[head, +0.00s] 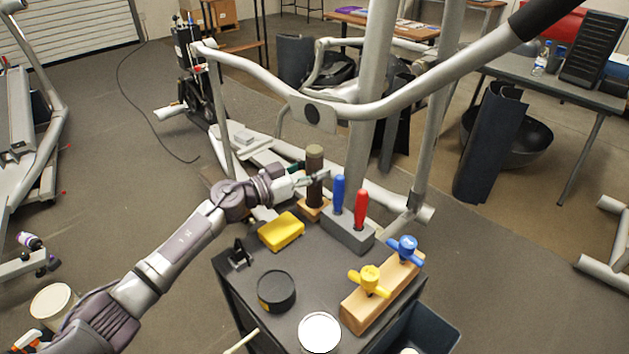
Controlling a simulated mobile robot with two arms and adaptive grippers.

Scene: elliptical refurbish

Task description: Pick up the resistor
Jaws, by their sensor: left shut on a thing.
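A dark brown upright cylinder (315,162), which may be the resistor, stands over a small wooden base (313,209) at the back edge of the dark cart top. No other thing in view clearly reads as a resistor. My left gripper (316,179) reaches in from the left and is shut on the cylinder at about mid-height. The fingers hide part of it. I cannot tell whether it is clear of the base. My right gripper is not in view.
On the cart (248,287) are a yellow block (281,231), a grey holder (346,234) with blue and red handles, a wooden block (362,312) with yellow and blue knobs, and a black round tin (276,290). The elliptical's frame (361,140) rises close behind.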

